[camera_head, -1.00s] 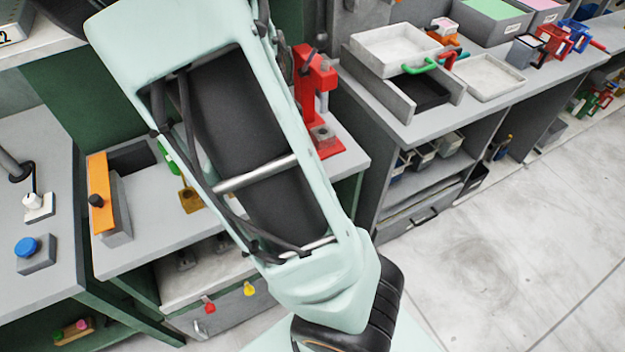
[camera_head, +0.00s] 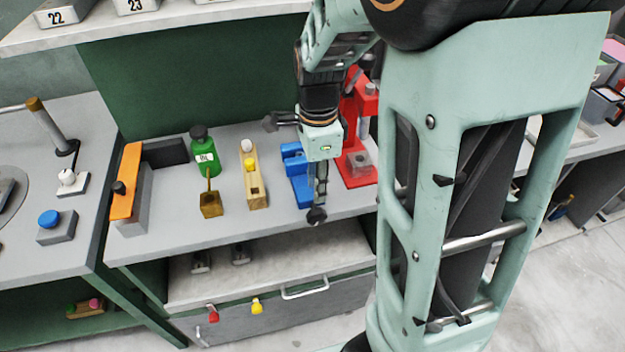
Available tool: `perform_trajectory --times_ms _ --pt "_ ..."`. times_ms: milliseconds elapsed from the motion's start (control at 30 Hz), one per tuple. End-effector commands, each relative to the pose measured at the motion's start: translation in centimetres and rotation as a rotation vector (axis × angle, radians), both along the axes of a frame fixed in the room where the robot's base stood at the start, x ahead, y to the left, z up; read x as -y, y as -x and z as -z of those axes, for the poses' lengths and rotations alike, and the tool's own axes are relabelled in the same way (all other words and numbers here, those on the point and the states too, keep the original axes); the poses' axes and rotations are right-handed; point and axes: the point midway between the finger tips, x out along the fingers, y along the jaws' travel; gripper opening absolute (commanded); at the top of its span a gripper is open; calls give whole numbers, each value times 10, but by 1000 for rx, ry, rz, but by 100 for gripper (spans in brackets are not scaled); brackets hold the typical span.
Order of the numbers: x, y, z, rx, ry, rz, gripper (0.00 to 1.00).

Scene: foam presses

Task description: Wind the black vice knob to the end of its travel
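A blue vice (camera_head: 295,172) stands on the grey bench, left of the red press. A round black knob (camera_head: 316,215) shows at its front, by the bench's front edge. My gripper (camera_head: 318,192) points down over the right side of the vice, its lower end just above or at the knob. I cannot tell whether it touches the knob. The fingers overlap in this view, so their opening cannot be made out. My wrist and gripper hide part of the vice.
The red press (camera_head: 357,168) stands close on the right of my gripper. To the left are a wooden block (camera_head: 254,185), a green bottle (camera_head: 205,155), a brass-coloured piece (camera_head: 209,204) and an orange-topped fixture (camera_head: 126,182).

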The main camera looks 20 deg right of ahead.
Motion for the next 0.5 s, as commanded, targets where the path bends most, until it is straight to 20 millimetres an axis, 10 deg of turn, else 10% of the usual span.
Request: perform_trajectory --times_ms 500 --pt "1 1 84 -3 0 2 25"
